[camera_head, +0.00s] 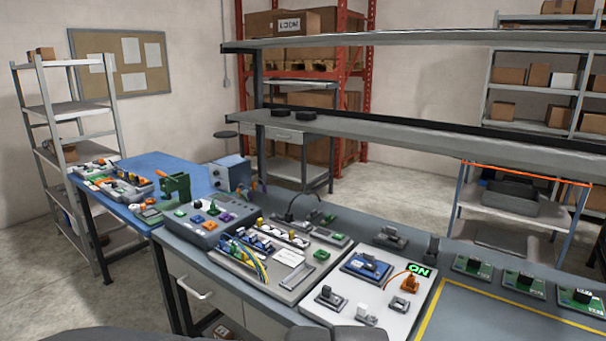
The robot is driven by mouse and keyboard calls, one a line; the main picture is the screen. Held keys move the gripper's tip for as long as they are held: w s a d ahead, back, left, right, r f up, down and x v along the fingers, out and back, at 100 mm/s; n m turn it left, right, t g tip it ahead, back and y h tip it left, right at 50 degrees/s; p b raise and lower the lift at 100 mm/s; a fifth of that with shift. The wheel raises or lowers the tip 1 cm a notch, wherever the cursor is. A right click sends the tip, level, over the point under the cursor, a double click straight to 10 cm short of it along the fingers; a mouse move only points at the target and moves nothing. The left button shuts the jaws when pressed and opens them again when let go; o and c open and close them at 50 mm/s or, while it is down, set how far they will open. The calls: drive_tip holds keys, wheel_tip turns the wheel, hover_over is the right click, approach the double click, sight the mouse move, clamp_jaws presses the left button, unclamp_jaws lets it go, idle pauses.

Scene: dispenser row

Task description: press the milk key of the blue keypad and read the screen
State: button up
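No keypad that I can clearly make out as the blue one, and no milk label, shows in the head view. A grey-blue control box (182,223) with several coloured buttons stands on the workbench left of centre. Its labels are too small to read, and I cannot tell whether it is the keypad. A small blue box (231,173) stands behind it, its front details too small to tell. A small screen (419,269) at the right of a white panel shows "ON" in green. My gripper is not in view.
The grey workbench (455,325) carries a board with wires (283,278), a white panel (400,325) with several switches, and several green circuit boards (524,283) at right. A blue table (150,165) joins at left. A long grey shelf (400,140) spans above the bench.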

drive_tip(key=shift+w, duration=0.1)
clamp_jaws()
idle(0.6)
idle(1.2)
